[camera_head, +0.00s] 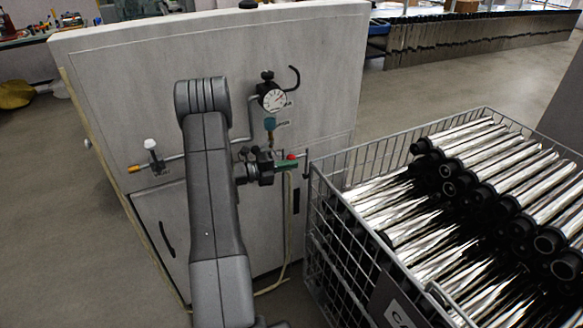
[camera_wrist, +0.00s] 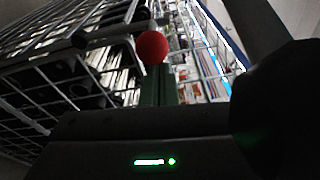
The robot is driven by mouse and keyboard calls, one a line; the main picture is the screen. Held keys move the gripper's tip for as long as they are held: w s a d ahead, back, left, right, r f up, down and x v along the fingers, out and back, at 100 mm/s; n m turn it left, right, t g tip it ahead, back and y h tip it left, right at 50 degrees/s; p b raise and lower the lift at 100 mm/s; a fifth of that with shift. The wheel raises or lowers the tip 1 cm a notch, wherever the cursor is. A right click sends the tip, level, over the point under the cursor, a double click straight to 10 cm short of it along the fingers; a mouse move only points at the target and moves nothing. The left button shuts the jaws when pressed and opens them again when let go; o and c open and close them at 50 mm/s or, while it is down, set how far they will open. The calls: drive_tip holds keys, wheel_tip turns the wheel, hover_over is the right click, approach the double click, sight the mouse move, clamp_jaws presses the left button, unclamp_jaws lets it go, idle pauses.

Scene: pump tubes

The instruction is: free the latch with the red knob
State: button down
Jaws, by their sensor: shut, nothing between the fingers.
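The red knob (camera_head: 291,157) sits at the right end of a short green latch piece (camera_head: 287,165), near the right edge of the white panel. My gripper (camera_head: 270,164) is just left of the latch in the head view, shut and empty. I cannot tell whether it touches the green piece.
A wire crate (camera_head: 318,212) full of shiny tubes stands close on the right. The white panel (camera_head: 325,60) carries a round gauge (camera_head: 273,99), a blue valve (camera_head: 269,124), and a white-handled valve (camera_head: 150,145). The floor behind the crate is clear.

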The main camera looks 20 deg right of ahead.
drive_tip(key=shift+w+r, duration=0.15)
drive_tip(key=shift+w, duration=0.2)
idle(0.3)
drive_tip(key=shift+a, duration=0.2)
drive_tip(key=w+a+b, duration=0.1)
drive_tip(key=a+b, duration=0.1)
drive_tip(key=a, duration=1.1)
drive_tip(key=shift+a, duration=0.25)
drive_tip(key=shift+r, duration=0.1)
drive_tip(key=d+p, duration=0.1)
drive_tip(key=d, duration=0.8)
drive_tip(key=s+d+f+m+b, duration=0.4)
drive_tip(key=s+d+b, duration=0.1)
drive_tip(key=s+b, duration=0.2)
drive_tip(key=shift+d+f+m+y, duration=0.15)
drive_tip(key=shift+f+m+y, duration=0.15)
drive_tip(key=shift+y, duration=0.1)
